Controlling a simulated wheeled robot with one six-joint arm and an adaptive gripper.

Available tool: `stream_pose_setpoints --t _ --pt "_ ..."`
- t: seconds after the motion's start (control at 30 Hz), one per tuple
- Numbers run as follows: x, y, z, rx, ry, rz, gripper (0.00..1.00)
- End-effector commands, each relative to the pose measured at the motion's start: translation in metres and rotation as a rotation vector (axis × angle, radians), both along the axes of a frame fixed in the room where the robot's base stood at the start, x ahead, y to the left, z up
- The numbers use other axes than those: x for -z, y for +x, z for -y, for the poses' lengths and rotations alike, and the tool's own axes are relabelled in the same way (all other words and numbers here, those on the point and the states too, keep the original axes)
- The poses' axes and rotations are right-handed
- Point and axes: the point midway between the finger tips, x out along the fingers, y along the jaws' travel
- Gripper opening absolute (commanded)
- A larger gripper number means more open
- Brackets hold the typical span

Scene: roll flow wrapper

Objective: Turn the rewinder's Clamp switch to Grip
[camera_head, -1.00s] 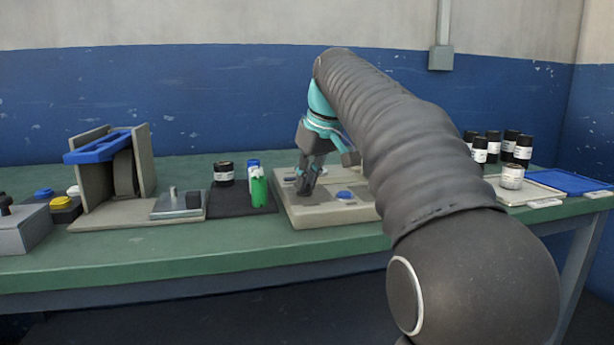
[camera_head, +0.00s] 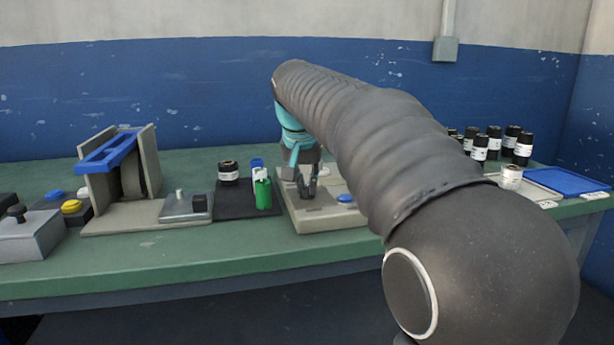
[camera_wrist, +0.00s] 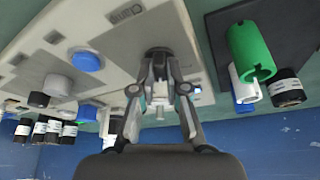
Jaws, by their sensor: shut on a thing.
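The rewinder (camera_head: 330,218) is a low beige panel on the green bench, with a blue button (camera_head: 345,198) at its right; the button also shows in the wrist view (camera_wrist: 87,61). In the wrist view the printed word Clamp (camera_wrist: 128,14) stands beside a dark round switch knob (camera_wrist: 157,51). My gripper (camera_wrist: 160,62) points at this knob, with its fingertips closed on both sides of it. The fingers hide part of the knob, and I cannot read its setting. In the head view my gripper (camera_head: 308,193) is down at the panel's surface.
A green cylinder (camera_head: 263,194) and a black jar (camera_head: 228,172) stand on a dark mat left of the panel. A grey stand with a blue frame (camera_head: 106,152) is further left. Several black jars and a blue tray (camera_head: 570,182) are at the right.

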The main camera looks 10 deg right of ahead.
Motion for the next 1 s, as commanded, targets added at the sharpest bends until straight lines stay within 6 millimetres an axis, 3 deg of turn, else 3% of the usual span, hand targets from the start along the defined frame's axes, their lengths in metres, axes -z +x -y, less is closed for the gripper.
stream_pose_setpoints --t 0.3,0.77,0.8,0.9,1.0 --pt "-0.0013 0.0009 -0.0005 0.1 0.0 0.002 0.0" --pt "-0.0008 0.001 -0.0005 0.114 0.0 0.004 0.0" --pt "-0.0008 0.001 -0.0005 0.114 0.0 0.004 0.16" --pt "-0.0007 0.0009 -0.0005 0.114 0.001 0.003 0.39" --pt "-0.0005 0.0008 -0.0005 0.114 0.001 0.002 0.39"
